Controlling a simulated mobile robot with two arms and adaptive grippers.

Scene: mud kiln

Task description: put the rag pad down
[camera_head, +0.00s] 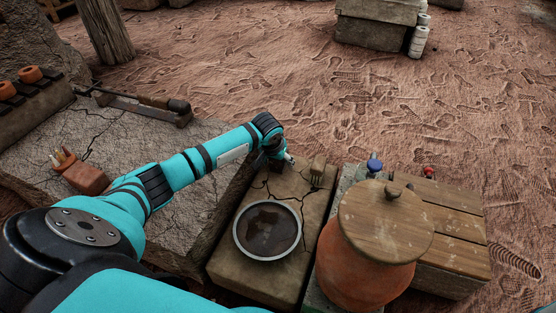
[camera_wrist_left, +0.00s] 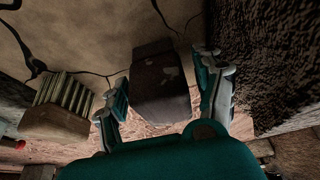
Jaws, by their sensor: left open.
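My left gripper (camera_head: 284,159) is at the far end of the cracked clay slab (camera_head: 235,262), with its arm coming in from the left. In the left wrist view the open gripper (camera_wrist_left: 163,72) has one finger on each side of a dark, worn block-like thing, apparently the rag pad (camera_wrist_left: 160,88). The pad lies against or just over the cracked slab surface (camera_wrist_left: 100,35); I cannot tell whether it touches. Gaps to the fingers look small. In the head view the gripper and arm hide the pad. My right gripper is out of view.
A bowl of dark liquid (camera_head: 267,231) sits on the slab's near half. A ribbed block (camera_head: 317,170) stands right of the gripper and also shows in the wrist view (camera_wrist_left: 58,108). A lidded clay pot (camera_head: 362,262) and plank-topped box (camera_head: 455,235) are at right.

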